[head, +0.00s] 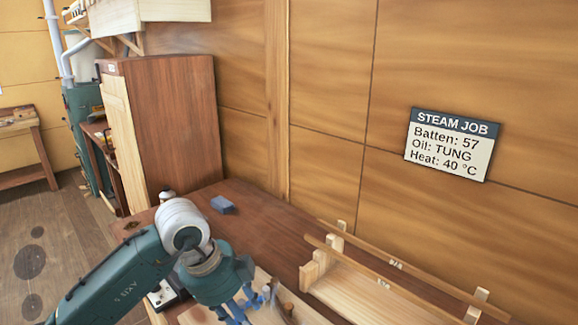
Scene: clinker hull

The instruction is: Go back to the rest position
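My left arm reaches in from the lower left, over the dark wooden bench (250,222). My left gripper (240,308) points down at the bottom edge of the picture, above or beside a pale wooden board (302,312). Its blue fingers are small and partly cut off, so I cannot tell whether they are open or hold anything. Small items (276,292) lie close beside the fingers. My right gripper is not in view.
A wooden rack (330,262) with thin battens stands on the bench at right. A tall cabinet (172,125) stands at left. A STEAM JOB sign (451,144) hangs on the wall. The floor (75,245) at left looks clear.

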